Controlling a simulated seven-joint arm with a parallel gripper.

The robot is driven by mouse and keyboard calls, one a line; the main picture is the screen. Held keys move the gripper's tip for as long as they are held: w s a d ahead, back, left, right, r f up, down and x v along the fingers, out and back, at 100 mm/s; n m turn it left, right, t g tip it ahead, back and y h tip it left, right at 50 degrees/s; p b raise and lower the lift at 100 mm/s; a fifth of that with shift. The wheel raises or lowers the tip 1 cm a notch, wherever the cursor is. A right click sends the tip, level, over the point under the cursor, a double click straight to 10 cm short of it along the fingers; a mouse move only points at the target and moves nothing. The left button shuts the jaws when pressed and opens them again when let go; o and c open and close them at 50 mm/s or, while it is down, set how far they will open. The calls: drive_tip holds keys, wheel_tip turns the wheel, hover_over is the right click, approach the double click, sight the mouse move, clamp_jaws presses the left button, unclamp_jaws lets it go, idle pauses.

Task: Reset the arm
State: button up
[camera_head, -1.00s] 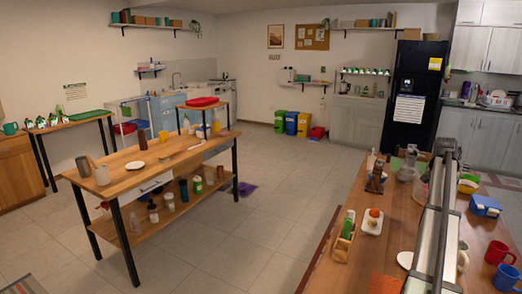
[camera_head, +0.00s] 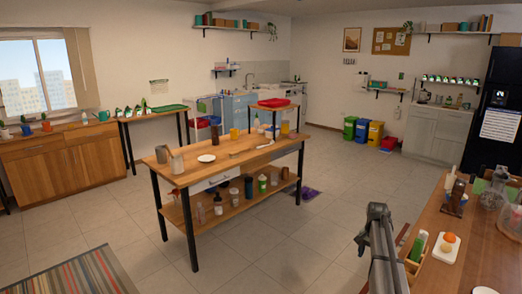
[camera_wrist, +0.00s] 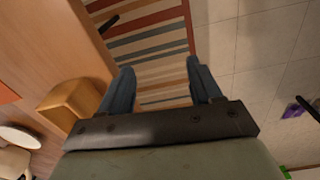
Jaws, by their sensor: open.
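My gripper (camera_wrist: 158,70) shows in the wrist view with its two dark fingers spread apart and nothing between them. Beyond the fingers lie a striped rug (camera_wrist: 148,45) and pale floor tiles, well below. A wooden surface fills the left of that view, beside the fingers and not touched by them. In the head view my arm reaches up at the lower right, at the left edge of the wooden table (camera_head: 482,262). The gripper's fingers cannot be made out in that view.
The near table holds a white tray (camera_head: 446,248) and a green bottle (camera_head: 419,245). A wooden cabinet (camera_head: 70,165) stands below the window. A striped rug (camera_head: 75,280) lies at lower left.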

drive_tip(key=s+a+f+n+g+y, duration=0.1)
drive_tip(key=s+a+f+n, duration=0.1)
drive_tip(key=s+a+f, duration=0.9)
drive_tip(key=s+a+f+n+g, duration=0.2)
drive_tip(key=s+a+f, duration=0.55)
drive_tip(key=f, duration=0.65)
drive_tip(key=s+a+f+n+g, duration=0.1)
drive_tip(key=s+f, duration=0.3)
drive_tip(key=s, duration=0.8)
drive_tip(key=s+a+f+n+g, duration=0.1)
drive_tip(key=s+a+f+n, duration=0.2)
drive_tip(key=s, duration=0.9)
drive_tip(key=s+a+f+n+g, duration=0.1)
drive_tip(key=s+a+f, duration=0.3)
drive_tip(key=s, duration=0.8)
drive_tip(key=shift+f+n+g+h, duration=0.3)
drive_tip(key=shift+f+n+g, duration=0.1)
drive_tip(key=shift+n, duration=0.1)
